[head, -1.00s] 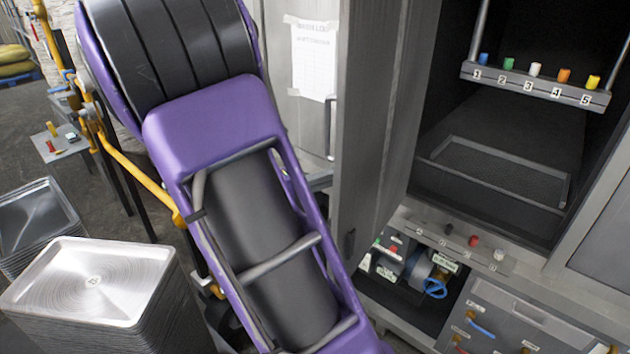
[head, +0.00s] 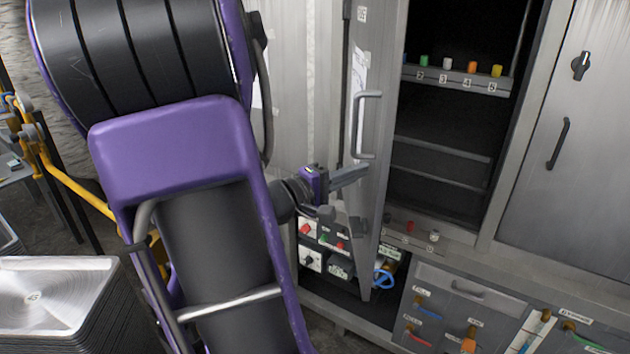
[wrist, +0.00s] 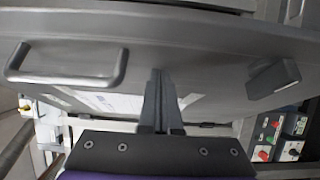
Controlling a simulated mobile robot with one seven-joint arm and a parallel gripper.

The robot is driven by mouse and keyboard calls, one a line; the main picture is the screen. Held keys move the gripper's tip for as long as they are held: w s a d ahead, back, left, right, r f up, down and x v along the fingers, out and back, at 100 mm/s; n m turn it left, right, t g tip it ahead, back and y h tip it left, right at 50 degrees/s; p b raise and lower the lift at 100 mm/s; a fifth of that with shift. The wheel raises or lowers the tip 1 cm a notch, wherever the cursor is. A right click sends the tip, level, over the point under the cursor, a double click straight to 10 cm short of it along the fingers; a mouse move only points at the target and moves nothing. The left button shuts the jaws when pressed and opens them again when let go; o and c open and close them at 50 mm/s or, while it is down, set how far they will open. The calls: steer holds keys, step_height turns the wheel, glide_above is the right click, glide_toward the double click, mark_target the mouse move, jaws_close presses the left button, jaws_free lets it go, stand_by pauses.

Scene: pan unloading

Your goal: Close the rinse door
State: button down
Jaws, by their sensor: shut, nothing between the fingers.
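The rinse door appears to be the tall grey metal door (head: 385,70) with a bar handle (head: 368,125) in the head view. It stands ajar, and the dark opening (head: 445,125) to its right is exposed. My gripper (head: 350,178) is at the door's handle-side face, below the handle. In the wrist view its closed, empty fingers (wrist: 157,95) point at the door panel (wrist: 180,45), between the bar handle (wrist: 65,75) at left and a dark block (wrist: 272,78) at right. I cannot tell whether the fingertips touch the panel.
A rack with numbered coloured knobs (head: 460,80) hangs inside the opening. Below are an open bay with switches and a blue valve wheel (head: 384,278), and a drawer front (head: 455,285). A stack of metal trays (head: 60,300) stands at left, by a yellow rail (head: 75,190).

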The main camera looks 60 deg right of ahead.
steer(key=s+d+t+b, duration=0.1)
steer(key=s+d+b, duration=0.1)
steer(key=s+d, duration=0.5)
steer(key=s+d+n+t+b, duration=0.1)
steer(key=s+d+b, duration=0.1)
steer(key=s+d, duration=0.6)
steer(key=shift+s+d+h, duration=0.2)
steer(key=shift+d+h, duration=0.1)
steer(key=shift+d, duration=2.2)
steer(key=shift+a, duration=0.1)
